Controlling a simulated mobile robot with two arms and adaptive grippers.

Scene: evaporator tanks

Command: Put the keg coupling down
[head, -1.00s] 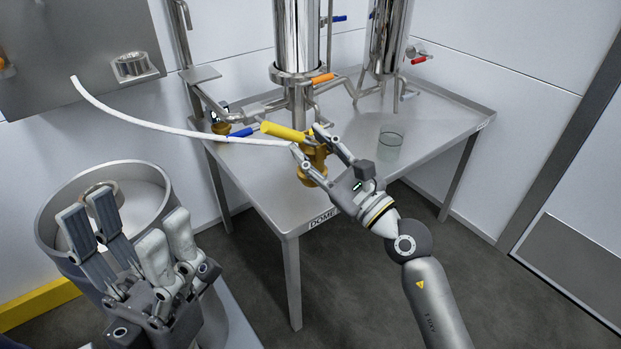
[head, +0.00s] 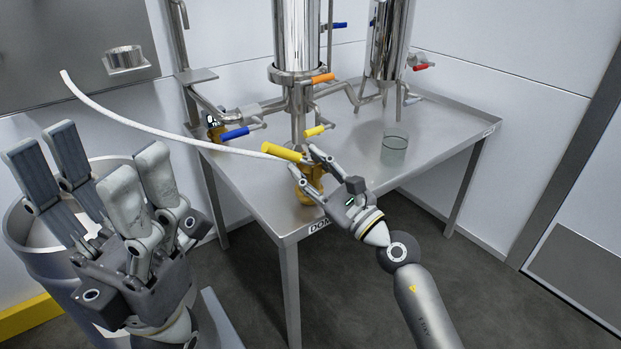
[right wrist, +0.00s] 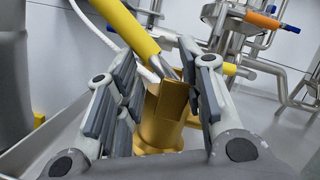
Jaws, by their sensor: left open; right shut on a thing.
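The keg coupling has a gold body (head: 308,186), a yellow lever handle and a white hose. In the head view it stands upright over the front part of the steel table (head: 250,190); I cannot tell whether its base touches the top. My right gripper (head: 302,170) is shut on the coupling's body. In the right wrist view the gold body (right wrist: 163,112) sits between the two fingers, with the yellow handle (right wrist: 128,32) rising to the upper left. My left gripper (head: 97,172) is open and empty, in front of the steel drum at the left.
A glass beaker (head: 394,148) stands on the table's right part. Two steel tanks (head: 296,40) with pipes and coloured valve handles stand at the back. The steel drum (head: 22,222) is at the left. The white hose (head: 165,132) runs toward the wall panel. The table's front right is clear.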

